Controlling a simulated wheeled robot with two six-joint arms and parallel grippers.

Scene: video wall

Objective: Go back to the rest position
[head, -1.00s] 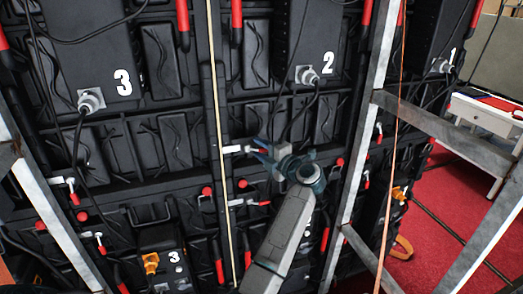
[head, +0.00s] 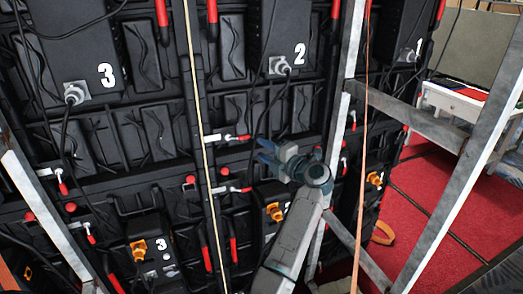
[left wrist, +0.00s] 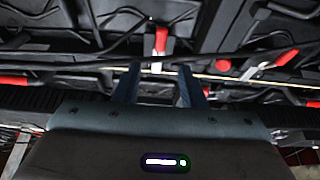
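My left gripper (head: 264,152) shows in the middle of the head view, at the end of my grey arm, which comes up from the bottom edge. It is in front of the back of the black video wall (head: 155,135). In the left wrist view its two dark fingers (left wrist: 158,88) stand apart with a gap between them and nothing held. A red-handled latch (left wrist: 161,42) on the wall shows beyond the gap. I cannot tell how far the fingertips are from the wall. My right gripper is in neither view.
Metal frame bars (head: 415,115) slope across the right, and another bar (head: 48,220) stands at lower left. A tan cord (head: 200,130) and an orange cord (head: 362,150) hang in front of the wall. Red floor (head: 430,205) and a white table (head: 455,103) show at right.

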